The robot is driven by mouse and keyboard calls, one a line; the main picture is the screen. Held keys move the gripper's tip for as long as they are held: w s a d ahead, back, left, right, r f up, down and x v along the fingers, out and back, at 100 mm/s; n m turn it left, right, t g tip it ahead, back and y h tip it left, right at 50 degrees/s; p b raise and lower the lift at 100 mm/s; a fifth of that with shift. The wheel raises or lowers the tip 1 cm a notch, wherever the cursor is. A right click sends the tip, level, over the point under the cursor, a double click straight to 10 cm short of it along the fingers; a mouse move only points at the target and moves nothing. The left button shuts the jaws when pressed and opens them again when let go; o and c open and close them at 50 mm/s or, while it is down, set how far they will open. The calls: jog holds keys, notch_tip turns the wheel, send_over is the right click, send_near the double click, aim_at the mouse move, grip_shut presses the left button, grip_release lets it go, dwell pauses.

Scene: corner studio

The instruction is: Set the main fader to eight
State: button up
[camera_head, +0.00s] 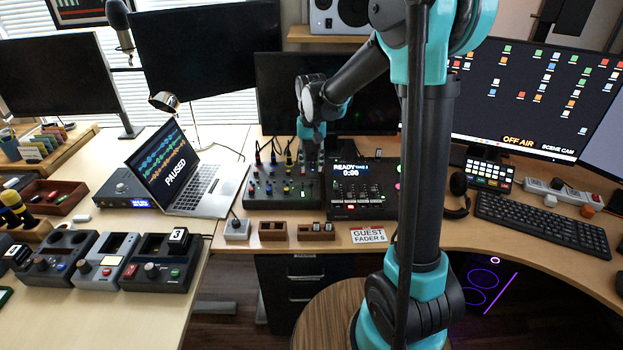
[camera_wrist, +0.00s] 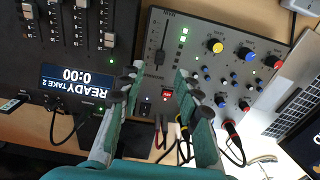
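The grey mixer (camera_head: 262,200) stands on the desk left of the black recorder. In the wrist view the mixer (camera_wrist: 205,25) has coloured knobs and one fader slot with a scale; I take this as the main fader (camera_wrist: 160,56). Its dark cap sits near the slot's end closest to my fingers; I cannot read its number. My gripper (camera_wrist: 160,74) is open and empty, its teal fingers apart on either side of the fader's line. In the head view my gripper (camera_head: 312,140) is over the mixer's right part, partly hiding it.
The recorder (camera_head: 345,203) beside the mixer has its own faders and reads "READY TAKE 2 0:00". A card (camera_head: 368,235) reads "GUEST FADER 6". A laptop (camera_head: 196,190) showing "PAUSED" stands left of the mixer. Cables (camera_wrist: 182,135) stand plugged along the mixer's edge. Wooden holders (camera_head: 272,231) line the front.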

aim_at(312, 182)
notch_tip(312, 182, down, 6)
jog(key=shift+f, duration=0.15)
dwell(0.3)
grip_shut()
